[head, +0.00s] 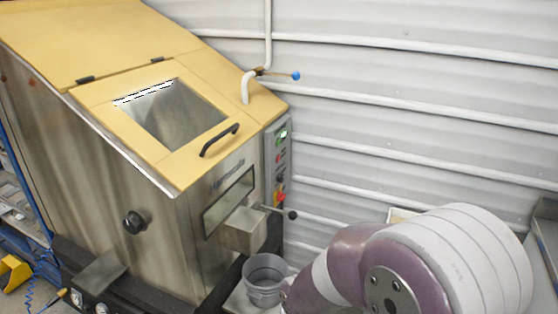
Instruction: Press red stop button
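I cannot tell from this view which red one is the stop button. A purple and white arm of mine fills the lower right, apart from the panel. Neither gripper shows.
The steel hopper (150,235) has a yellow lid (95,100) with a window and black handle (220,140). A black-knobbed lever (291,215) juts out below the panel. A grey bucket (264,290) stands below the spout. A corrugated wall (420,110) stands behind.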

